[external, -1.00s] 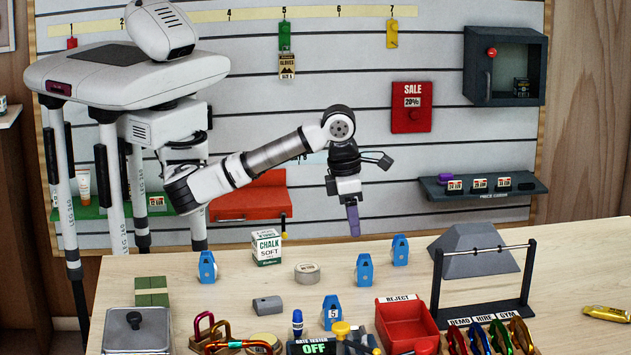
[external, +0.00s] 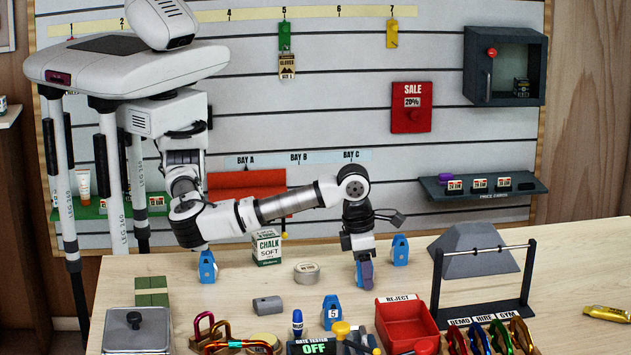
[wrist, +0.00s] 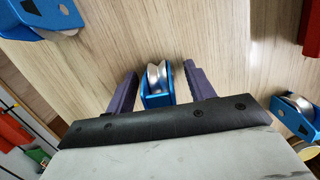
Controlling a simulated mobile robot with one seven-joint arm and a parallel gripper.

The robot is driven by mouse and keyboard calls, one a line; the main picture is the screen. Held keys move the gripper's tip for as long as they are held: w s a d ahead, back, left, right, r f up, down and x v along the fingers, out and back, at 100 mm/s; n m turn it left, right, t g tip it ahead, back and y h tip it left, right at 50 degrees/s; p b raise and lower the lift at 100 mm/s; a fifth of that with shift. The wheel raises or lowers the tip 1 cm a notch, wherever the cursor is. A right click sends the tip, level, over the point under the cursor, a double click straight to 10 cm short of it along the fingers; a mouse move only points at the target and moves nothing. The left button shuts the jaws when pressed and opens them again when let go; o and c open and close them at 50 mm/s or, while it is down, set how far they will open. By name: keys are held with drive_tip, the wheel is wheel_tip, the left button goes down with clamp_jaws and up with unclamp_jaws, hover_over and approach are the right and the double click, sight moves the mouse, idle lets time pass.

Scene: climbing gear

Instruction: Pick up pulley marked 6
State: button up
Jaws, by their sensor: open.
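Several blue pulleys with silver wheels stand on the wooden table. The middle pulley (external: 360,269) is partly covered by my gripper (external: 366,276) in the external view. In the wrist view this pulley (wrist: 157,82) sits between the two purple fingers of my open gripper (wrist: 161,78), with gaps at its sides. No number on it can be read. Another pulley (external: 207,267) stands at the left, one (external: 400,250) at the right rear, and one (external: 332,313) marked 5 near the front. No number 6 shows on any pulley in view.
The red reject tray (external: 424,336) and the black rack (external: 485,309) stand to the right. A chalk box (external: 266,249), a tape roll (external: 307,272) and a grey cylinder (external: 267,306) lie to the left. The gate tester (external: 312,349) and carabiners are at the front.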

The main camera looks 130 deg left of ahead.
drive_tip(key=shift+f, duration=0.15)
drive_tip(key=c, duration=1.1)
